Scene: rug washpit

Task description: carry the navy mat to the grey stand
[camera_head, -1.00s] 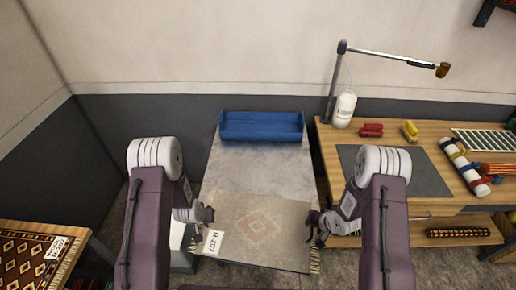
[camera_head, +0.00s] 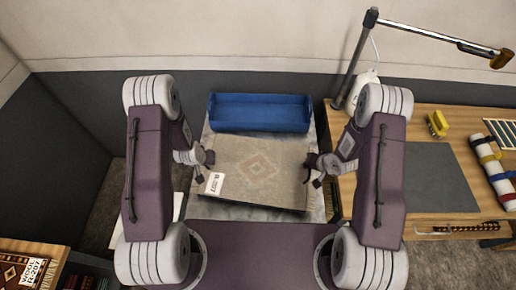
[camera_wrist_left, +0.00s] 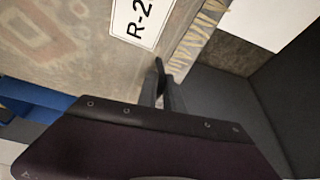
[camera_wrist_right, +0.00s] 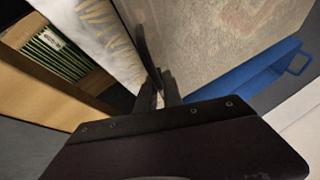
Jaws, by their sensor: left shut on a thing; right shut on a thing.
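I see no navy mat. The mat in hand is beige-grey (camera_head: 285,182), with a faded reddish diamond, a white label (camera_head: 214,184) and pale fringed ends. My left gripper (camera_head: 206,168) is shut on its left edge and my right gripper (camera_head: 313,170) on its right edge. The mat also shows in the left wrist view (camera_wrist_left: 85,55) and the right wrist view (camera_wrist_right: 215,45). It is spread roughly flat over a grey marbled stand (camera_head: 317,202); I cannot tell whether it touches. The mat and my body hide much of the stand's top.
A blue open tray (camera_head: 260,115) is at the stand's back, just beyond the mat. A wooden bench (camera_head: 425,118) with a lamp (camera_head: 435,32), a dark grey pad (camera_head: 428,180) and a yellow brush (camera_head: 437,123) is on the right. A patterned rug (camera_head: 30,270) lies low left.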

